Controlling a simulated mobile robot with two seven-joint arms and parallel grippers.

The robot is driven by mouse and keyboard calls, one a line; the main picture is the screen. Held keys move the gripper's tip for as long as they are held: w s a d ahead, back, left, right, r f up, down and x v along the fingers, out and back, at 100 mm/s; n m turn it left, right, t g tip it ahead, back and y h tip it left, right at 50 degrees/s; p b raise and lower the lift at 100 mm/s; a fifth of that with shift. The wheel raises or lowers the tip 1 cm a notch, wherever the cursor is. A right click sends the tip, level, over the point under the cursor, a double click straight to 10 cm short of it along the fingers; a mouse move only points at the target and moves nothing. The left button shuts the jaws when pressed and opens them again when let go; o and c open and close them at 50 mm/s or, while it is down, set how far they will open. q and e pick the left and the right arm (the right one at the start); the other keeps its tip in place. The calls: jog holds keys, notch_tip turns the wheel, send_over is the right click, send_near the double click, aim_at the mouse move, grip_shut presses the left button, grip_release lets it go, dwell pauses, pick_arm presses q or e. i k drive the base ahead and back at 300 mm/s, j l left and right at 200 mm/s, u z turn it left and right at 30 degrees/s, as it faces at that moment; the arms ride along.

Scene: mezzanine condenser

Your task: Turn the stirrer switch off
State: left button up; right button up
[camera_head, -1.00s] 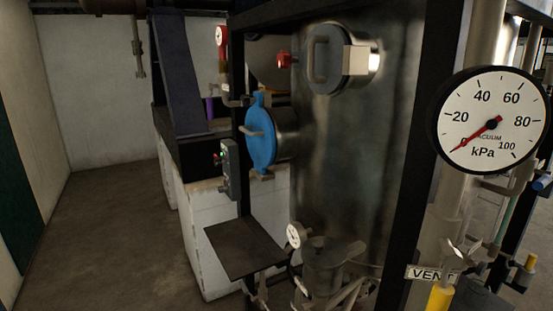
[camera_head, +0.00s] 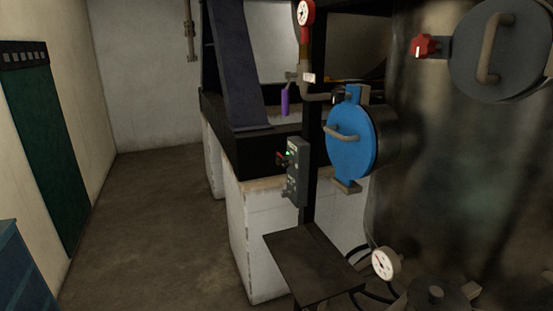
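A narrow grey-green switch box (camera_head: 298,172) is mounted on a black upright post, left of the blue round hatch. Neither of my grippers is in view.
A blue hatch (camera_head: 350,142) with a handle sits on the large metal vessel (camera_head: 440,170) at right. A dark flat shelf (camera_head: 312,262) juts out below the box. A white block base (camera_head: 262,240) stands behind. Open floor (camera_head: 150,230) lies at left; a blue cabinet (camera_head: 22,268) stands lower left.

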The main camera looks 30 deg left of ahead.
aim_at(285, 162)
jog(key=i+j, duration=0.15)
jog(key=j, duration=0.3)
jog(key=i+j, duration=0.1)
jog(key=j, duration=0.3)
jog(key=i+j, duration=0.15)
jog(key=j, duration=0.3)
jog(key=i+j, duration=0.1)
jog(key=j, duration=0.3)
jog(key=i+j, duration=0.15)
jog(key=j, duration=0.3)
